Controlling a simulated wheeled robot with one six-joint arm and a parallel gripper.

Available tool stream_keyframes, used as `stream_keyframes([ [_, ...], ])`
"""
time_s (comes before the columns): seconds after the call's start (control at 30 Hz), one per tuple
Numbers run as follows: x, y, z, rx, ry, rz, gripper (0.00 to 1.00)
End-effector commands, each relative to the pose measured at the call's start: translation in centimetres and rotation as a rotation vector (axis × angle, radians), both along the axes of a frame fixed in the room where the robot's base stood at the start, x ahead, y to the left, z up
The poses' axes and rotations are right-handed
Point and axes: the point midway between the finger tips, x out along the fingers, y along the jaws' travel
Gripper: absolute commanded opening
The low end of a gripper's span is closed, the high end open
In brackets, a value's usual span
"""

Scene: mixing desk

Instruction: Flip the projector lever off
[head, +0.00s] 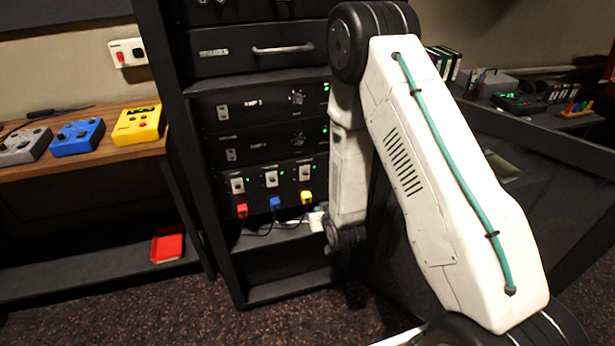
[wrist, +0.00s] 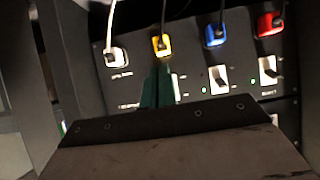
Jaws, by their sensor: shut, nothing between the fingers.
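The power panel shows in the head view with a row of white levers, the left one (head: 237,186), the middle one (head: 271,179) and the right one (head: 305,173), above coloured plugs. Which lever is the projector's cannot be read. The wrist view shows the panel upside down, with levers near the blue plug (wrist: 214,36) and the red plug (wrist: 268,24). My gripper (wrist: 158,78) is shut and empty, its teal fingers pointing at the panel just below the yellow plug (wrist: 161,45). They partly hide a white lever there; contact cannot be told. My arm hides the fingers in the head view.
A white plug (wrist: 116,57) and hanging cables are close to my fingers. Amplifier units (head: 262,108) sit above the panel in the dark rack. A wooden desk (head: 75,157) with coloured boxes stands left, and a dark desk is at right.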

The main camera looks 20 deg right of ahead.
Motion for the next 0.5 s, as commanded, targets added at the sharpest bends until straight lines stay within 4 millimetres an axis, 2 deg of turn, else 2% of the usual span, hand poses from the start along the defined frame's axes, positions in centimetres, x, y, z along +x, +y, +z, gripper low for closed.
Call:
stream_keyframes([
  [0.1,2.0,0.1,3.2,0.0,-0.181,-0.001,0.0],
  [0.2,2.8,0.4,5.4,0.0,-0.292,0.0,0.0],
  [0.33,3.1,0.8,7.0,0.001,-0.37,0.005,0.0],
  [0.5,3.2,1.0,7.5,0.002,-0.394,0.008,0.0],
])
